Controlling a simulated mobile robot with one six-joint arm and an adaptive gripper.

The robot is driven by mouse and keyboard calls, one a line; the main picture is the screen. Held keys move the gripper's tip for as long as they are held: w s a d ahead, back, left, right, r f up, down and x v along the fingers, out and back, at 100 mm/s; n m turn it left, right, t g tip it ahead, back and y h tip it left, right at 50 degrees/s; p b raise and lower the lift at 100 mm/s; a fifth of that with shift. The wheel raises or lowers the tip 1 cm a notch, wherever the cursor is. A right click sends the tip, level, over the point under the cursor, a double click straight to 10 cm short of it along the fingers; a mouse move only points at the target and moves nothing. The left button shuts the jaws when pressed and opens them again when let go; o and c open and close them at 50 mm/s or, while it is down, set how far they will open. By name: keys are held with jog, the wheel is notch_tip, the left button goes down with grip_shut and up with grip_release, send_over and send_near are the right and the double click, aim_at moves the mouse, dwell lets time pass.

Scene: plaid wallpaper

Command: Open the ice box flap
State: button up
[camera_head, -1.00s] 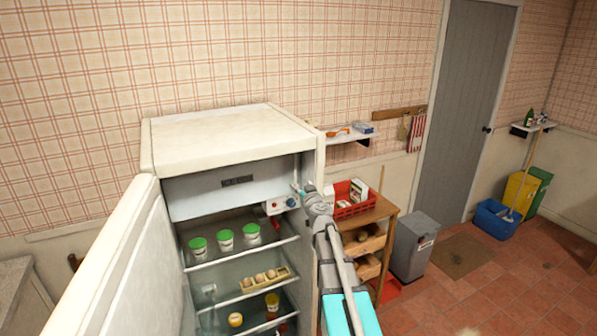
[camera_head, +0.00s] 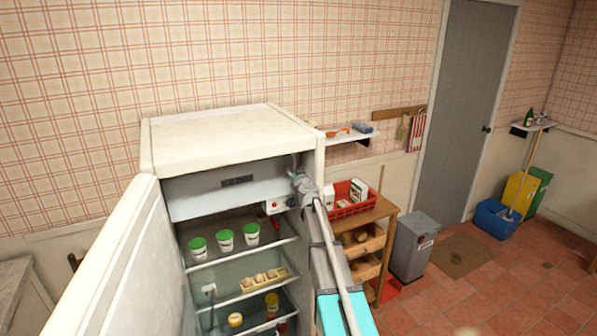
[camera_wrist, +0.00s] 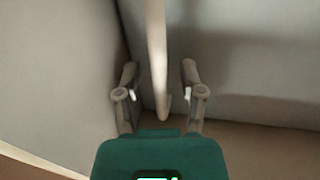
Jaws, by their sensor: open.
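The fridge (camera_head: 225,138) stands with its door open to the left. The ice box flap (camera_head: 205,197) is the pale panel across the top of its inside, with a dark inset (camera_head: 237,181). It looks upright and roughly closed; a small gap cannot be judged. My gripper (camera_head: 297,178) is at the flap's right end, just inside the fridge's right wall. In the wrist view, my gripper (camera_wrist: 159,68) is open, with a pale narrow strip (camera_wrist: 157,55) running between its fingers. The strip may be the flap's edge; contact is unclear.
The open fridge door (camera_head: 125,262) fills the lower left. A control box (camera_head: 275,206) sits below my gripper. Shelves below hold green-lidded tubs (camera_head: 225,240) and eggs (camera_head: 263,279). A wooden stand with a red basket (camera_head: 350,202) is at the right.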

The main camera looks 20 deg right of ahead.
jog(key=shift+w, duration=0.1)
grip_shut()
dwell(0.3)
